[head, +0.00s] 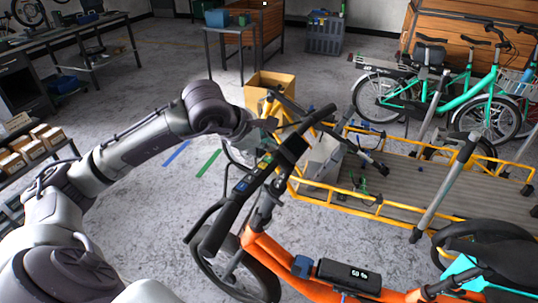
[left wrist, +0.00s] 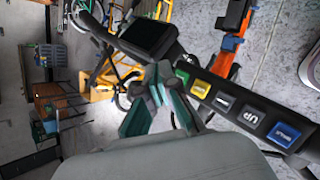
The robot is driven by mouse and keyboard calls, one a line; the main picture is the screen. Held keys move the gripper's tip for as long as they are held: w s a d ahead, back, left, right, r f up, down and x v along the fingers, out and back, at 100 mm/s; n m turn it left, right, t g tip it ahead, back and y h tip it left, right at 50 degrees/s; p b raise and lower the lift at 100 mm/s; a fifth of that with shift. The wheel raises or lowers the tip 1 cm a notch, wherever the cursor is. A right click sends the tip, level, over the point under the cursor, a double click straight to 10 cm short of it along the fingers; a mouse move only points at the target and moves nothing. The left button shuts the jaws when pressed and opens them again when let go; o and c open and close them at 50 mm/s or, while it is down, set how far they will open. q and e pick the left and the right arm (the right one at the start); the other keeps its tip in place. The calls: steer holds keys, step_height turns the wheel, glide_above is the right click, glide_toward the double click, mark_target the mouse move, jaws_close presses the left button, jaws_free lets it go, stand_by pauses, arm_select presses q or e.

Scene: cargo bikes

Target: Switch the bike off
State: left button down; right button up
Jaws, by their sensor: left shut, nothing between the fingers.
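The orange bike (head: 268,245) stands in front of me, its handlebar (head: 222,222) running diagonally across the head view. A small display (head: 292,150) sits on the bar; its screen looks dark in the left wrist view (left wrist: 150,36). Beside it is a button strip (left wrist: 238,110) with green, yellow, dark, UP-marked and blue buttons. Contact is unclear. My right gripper is not in view.
A yellow cargo bike (head: 375,215) with a flat bed stands close behind and right. A teal bike (head: 455,100) stands farther back. Shelves with small boxes (head: 30,145) are at left. Floor is open between.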

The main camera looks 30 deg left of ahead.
mark_target(268, 158)
arm_select(q)
step_height(268, 158, up, 5)
steer(key=p, duration=0.3)
steer(key=shift+w+r, duration=0.1)
steer(key=shift+w, duration=0.05)
stand_by(0.4)
